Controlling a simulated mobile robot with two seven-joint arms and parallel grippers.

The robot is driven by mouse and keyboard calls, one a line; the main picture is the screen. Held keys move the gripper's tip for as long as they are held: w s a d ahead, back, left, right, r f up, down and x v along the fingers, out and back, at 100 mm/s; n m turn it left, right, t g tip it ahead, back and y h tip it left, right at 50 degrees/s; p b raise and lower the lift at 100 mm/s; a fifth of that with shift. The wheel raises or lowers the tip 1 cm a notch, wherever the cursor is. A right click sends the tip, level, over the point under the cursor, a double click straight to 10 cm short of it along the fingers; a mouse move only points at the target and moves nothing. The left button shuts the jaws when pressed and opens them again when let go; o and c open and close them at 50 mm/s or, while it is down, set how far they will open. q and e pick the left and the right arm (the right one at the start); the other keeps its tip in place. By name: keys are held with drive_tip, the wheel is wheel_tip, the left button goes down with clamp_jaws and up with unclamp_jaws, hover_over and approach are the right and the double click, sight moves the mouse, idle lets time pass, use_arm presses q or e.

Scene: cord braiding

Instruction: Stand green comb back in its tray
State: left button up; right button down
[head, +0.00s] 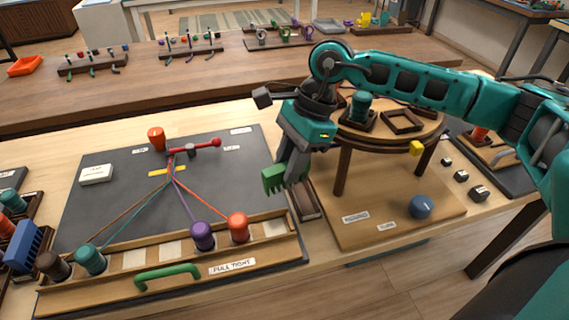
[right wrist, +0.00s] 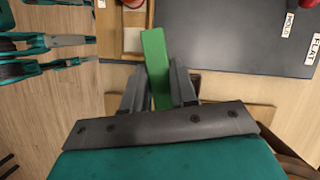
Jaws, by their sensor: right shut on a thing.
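The green comb (head: 273,179) is between the fingers of my right gripper (head: 289,172), its teeth pointing down. In the right wrist view, the comb (right wrist: 157,66) stands out between the two dark fingers of the right gripper (right wrist: 157,88). A narrow brown wooden tray (head: 309,209) lies just right of the dark mat, below and slightly right of the comb. The comb appears above the table and apart from this tray. The tray is partly hidden by the mat's frame and the gripper. My left gripper does not show.
A dark mat (head: 110,190) carries a red-handled post with cords running to several coloured bobbins in a wooden rack (head: 215,275). A round wooden stand (head: 390,125) is on the right, beside a blue knob (head: 420,207). A blue comb (head: 22,250) stands far left.

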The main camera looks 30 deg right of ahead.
sight(308, 169)
drive_tip(key=m+t, duration=0.1)
drive_tip(key=m, duration=0.1)
drive_tip(key=d+m, duration=0.1)
drive_tip(key=m, duration=0.1)
drive_tip(key=shift+m+t, duration=0.4)
drive_tip(key=m, duration=0.2)
drive_tip(key=m+t+h, duration=0.1)
drive_tip(key=d+m+b, duration=0.1)
drive_tip(key=m, duration=0.1)
drive_tip(key=shift+r+m+t+h, duration=0.1)
drive_tip(key=shift+m+t+h, duration=0.2)
drive_tip(key=m, duration=0.1)
drive_tip(key=m+h, duration=0.1)
drive_tip(key=m, duration=0.1)
drive_tip(key=m+t, duration=0.1)
drive_tip(key=m, duration=0.1)
drive_tip(key=shift+d+r+h+b, duration=0.3)
drive_tip(key=shift+d, duration=0.1)
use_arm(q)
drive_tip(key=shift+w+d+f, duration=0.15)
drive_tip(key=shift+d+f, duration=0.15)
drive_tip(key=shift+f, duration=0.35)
use_arm(e)
drive_tip(key=m, duration=0.1)
drive_tip(key=m+h, duration=0.1)
drive_tip(key=m, duration=0.1)
drive_tip(key=d+r+m+h, duration=0.1)
drive_tip(key=m, duration=0.1)
